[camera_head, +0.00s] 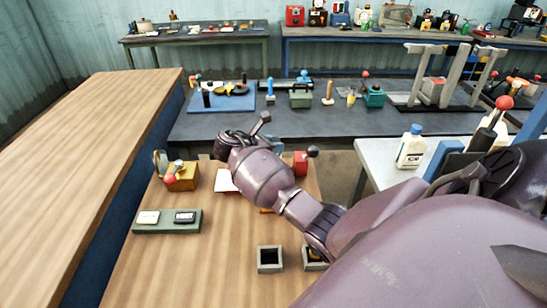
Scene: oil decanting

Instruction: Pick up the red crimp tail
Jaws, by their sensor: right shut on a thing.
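My right arm reaches in from the right over the near wooden bench (185,270). My right gripper (243,138) is at its far end, above the back part of the bench, mostly turned away from view. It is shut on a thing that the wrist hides. I cannot make out the red crimp tail for certain. A red block (300,163) with a dark knob shows just right of my wrist, partly covered by it. My left gripper is not in view.
A brass block with a red ball (182,177) and a green tray with two labelled pieces (168,228) stand left of my arm. Two small square holders (270,260) sit near my forearm. A white bottle (411,148) stands on the right table. The long left bench (80,150) is clear.

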